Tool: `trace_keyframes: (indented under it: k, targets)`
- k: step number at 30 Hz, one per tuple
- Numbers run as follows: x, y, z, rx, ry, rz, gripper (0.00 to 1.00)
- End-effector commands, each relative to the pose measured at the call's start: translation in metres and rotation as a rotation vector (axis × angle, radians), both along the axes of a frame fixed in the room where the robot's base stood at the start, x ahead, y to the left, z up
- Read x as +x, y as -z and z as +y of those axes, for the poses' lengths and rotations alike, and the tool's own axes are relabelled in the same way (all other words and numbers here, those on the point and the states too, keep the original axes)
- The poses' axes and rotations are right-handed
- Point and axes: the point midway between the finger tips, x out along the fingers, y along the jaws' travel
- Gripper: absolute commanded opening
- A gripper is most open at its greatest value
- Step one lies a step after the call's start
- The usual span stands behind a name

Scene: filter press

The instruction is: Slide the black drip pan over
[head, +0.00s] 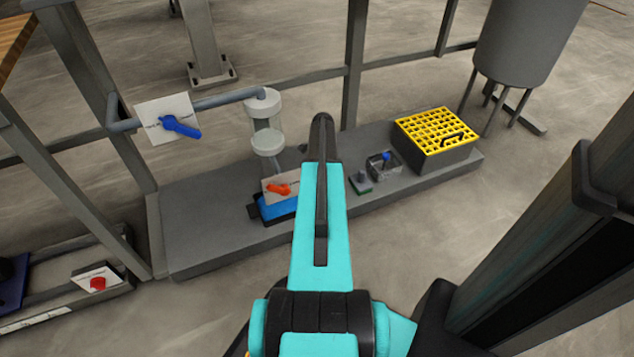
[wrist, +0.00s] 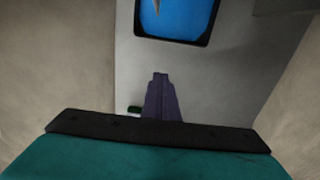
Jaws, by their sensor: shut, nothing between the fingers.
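The black drip pan (head: 253,211) sits on the grey plinth, blue inside, below a white plate with an orange-red handle (head: 279,189). The plate covers part of it in the head view, and my arm stands close to its right end. In the wrist view the pan's black rim (wrist: 172,41) and blue inside are at the top, cut off by the frame. My gripper (wrist: 160,76) is shut and empty, pointing toward the pan with a strip of grey surface between them in the picture. In the head view my arm hides the gripper.
The plinth (head: 205,220) is clear left of the pan. A glass cylinder (head: 267,138) rises behind it. A green-based piece (head: 360,183), a small clear box (head: 384,165) and a yellow-grated box (head: 437,130) stand to the right. A blue-handled valve (head: 180,127) hangs upper left.

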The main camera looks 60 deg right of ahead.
Motion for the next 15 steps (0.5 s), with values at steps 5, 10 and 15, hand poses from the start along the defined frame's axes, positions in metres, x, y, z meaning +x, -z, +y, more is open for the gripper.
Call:
trace_keyframes:
  k: [5,10,15]
  targets:
    - [-0.002,0.020,-0.002,0.002,0.003,0.001,0.00]
    - [-0.002,0.044,-0.002,0.001,0.004,0.000,0.00]
    - [-0.003,0.069,-0.002,0.002,0.004,0.001,0.00]
